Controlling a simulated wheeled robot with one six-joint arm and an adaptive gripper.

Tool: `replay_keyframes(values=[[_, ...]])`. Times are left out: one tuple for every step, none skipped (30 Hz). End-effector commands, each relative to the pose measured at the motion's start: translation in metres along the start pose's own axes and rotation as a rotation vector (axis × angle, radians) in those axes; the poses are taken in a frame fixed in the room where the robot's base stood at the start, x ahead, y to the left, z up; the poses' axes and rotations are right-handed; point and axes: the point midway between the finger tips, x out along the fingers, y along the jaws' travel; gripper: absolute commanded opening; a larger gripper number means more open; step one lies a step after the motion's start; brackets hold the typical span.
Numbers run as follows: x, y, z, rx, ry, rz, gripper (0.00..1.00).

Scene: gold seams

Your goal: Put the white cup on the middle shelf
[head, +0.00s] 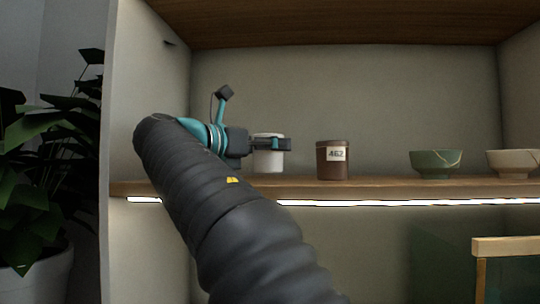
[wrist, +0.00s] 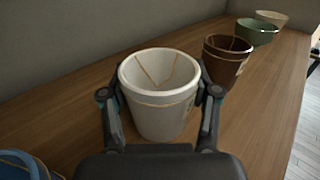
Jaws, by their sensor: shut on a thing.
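The white cup (wrist: 160,112) has thin gold seams inside and a gold band. It is upright between the two fingers of my gripper (wrist: 162,104) in the wrist view. My gripper (head: 272,144) is shut on the cup. In the head view, the white cup (head: 268,160) is partly hidden by a finger and is at the wooden shelf (head: 400,186), left of a brown cup. Whether its base touches the shelf is hard to tell.
The brown cup (head: 333,161) with a "462" label stands close to the right. A green bowl (head: 436,163) and a cream bowl (head: 512,163) stand farther right. A blue vessel (wrist: 22,165) is at the lower left of the wrist view. A side wall (head: 150,90) bounds the left.

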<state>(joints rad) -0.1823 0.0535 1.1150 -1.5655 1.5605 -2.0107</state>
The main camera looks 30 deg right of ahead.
Motion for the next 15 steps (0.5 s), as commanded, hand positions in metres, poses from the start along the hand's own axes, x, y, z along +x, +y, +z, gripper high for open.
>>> replay_keyframes(values=[[0.0001, -0.0003, -0.0080, 0.000, 0.000, 0.000, 0.14], [0.0001, -0.0003, -0.0097, 0.000, 0.000, 0.000, 0.14], [0.0001, -0.0003, -0.0112, 0.000, 0.000, 0.000, 0.14], [0.0001, -0.0002, -0.0117, 0.000, 0.000, 0.000, 0.14], [0.0001, -0.0001, -0.0118, 0.001, 0.000, 0.000, 0.14], [0.0001, -0.0001, -0.0116, 0.001, 0.000, 0.000, 0.14], [0.0001, -0.0001, -0.0113, 0.001, 0.000, 0.000, 0.14], [0.0001, 0.0000, -0.0112, 0.001, 0.000, 0.000, 0.14], [0.0001, 0.0000, -0.0112, 0.001, 0.000, 0.000, 0.14], [0.0001, 0.0000, -0.0111, 0.001, 0.000, 0.000, 0.14], [0.0001, 0.0000, -0.0112, 0.001, 0.000, 0.000, 0.14], [0.0001, 0.0000, -0.0116, 0.001, 0.000, 0.000, 0.14], [0.0001, 0.0001, -0.0123, 0.000, 0.000, 0.000, 0.14], [0.0001, 0.0001, -0.0132, 0.000, 0.000, 0.000, 0.14], [0.0001, 0.0002, -0.0144, 0.000, 0.000, 0.000, 0.14]])
